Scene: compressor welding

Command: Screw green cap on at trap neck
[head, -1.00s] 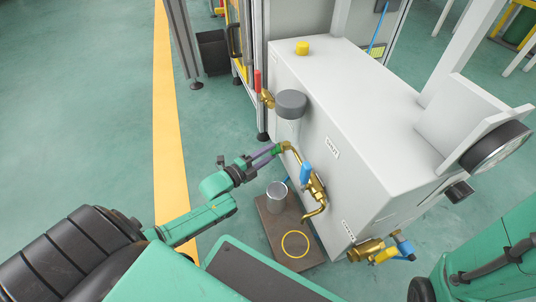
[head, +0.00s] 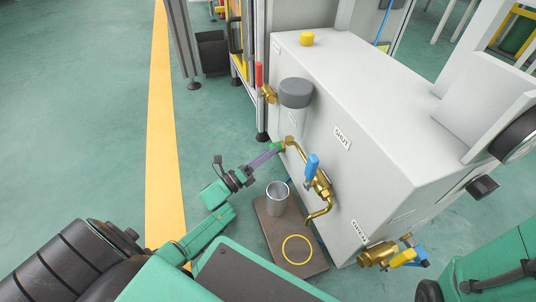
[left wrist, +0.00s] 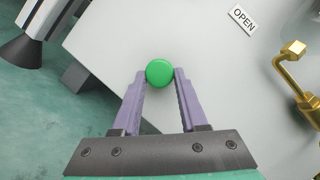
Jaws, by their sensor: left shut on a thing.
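The green cap (left wrist: 160,73) sits between the two purple fingertips of my left gripper (left wrist: 160,78) in the left wrist view. The gripper is shut on it. In the head view the cap (head: 277,146) shows small at the tips of my left gripper (head: 276,148), close beside the brass elbow (head: 290,141) at the machine's side. A clear cylinder with a grey top (head: 296,93) is mounted just above, probably the trap. Its neck cannot be made out clearly, and I cannot tell whether the cap touches it. My right gripper is not in view.
A brass valve with a blue handle (head: 312,167) is right of the cap. A metal cup (head: 277,197) stands on a brown board (head: 272,229) below. The big grey machine box (head: 365,130) fills the right side. Green floor (head: 90,130) is free at left.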

